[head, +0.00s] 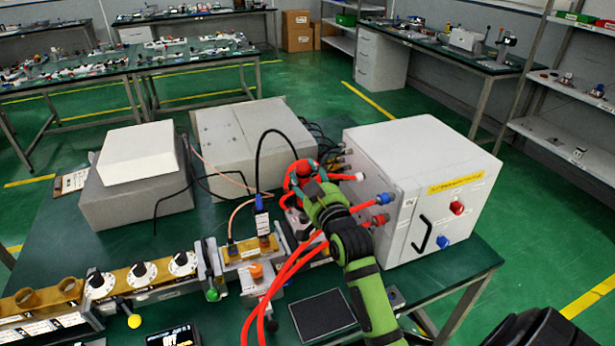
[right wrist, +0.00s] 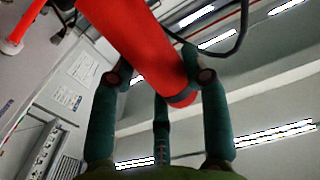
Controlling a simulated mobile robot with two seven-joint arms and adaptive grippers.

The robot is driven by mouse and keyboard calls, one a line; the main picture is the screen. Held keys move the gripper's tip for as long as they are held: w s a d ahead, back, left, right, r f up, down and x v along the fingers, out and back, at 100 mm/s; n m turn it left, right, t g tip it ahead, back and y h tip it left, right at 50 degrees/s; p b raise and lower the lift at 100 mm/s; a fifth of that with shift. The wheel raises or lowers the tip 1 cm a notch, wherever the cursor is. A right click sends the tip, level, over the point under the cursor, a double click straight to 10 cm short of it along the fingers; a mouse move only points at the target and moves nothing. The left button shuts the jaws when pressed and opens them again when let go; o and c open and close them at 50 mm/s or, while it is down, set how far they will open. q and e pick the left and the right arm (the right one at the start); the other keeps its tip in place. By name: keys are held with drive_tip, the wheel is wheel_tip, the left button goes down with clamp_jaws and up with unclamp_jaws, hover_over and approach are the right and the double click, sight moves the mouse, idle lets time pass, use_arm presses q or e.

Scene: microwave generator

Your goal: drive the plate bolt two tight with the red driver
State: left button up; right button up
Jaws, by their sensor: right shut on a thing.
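My right gripper (head: 308,184) comes in on its green arm and is above the bench, left of the white box. It is shut on a red driver (head: 303,169), of which only a small red part shows in the head view. In the right wrist view the driver (right wrist: 150,50) is a thick red cylinder between the teal fingers (right wrist: 160,80) of my right gripper. The driver's tip is not clear. Plate bolt two cannot be made out; the arm and red hoses cover much of that area. My left gripper is not in view.
A white box (head: 430,190) with red and blue connectors stands right of the gripper. Red hoses (head: 285,272) loop under the arm. A brass waveguide row with white dials (head: 142,272) runs left. A black pad (head: 323,315) lies in front. Grey boxes (head: 250,140) stand behind.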

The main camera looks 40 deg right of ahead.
idle(0.3)
drive_tip(key=shift+f+b, duration=2)
drive_tip(key=shift+f, duration=0.85)
drive_tip(key=shift+p, duration=0.3)
drive_tip(key=shift+f+b, duration=0.35)
drive_tip(key=shift+f, duration=0.35)
drive_tip(key=shift+a+f, duration=0.1)
drive_tip(key=shift+f, duration=0.4)
idle(0.7)
drive_tip(key=shift+s+r, duration=0.1)
idle(1.1)
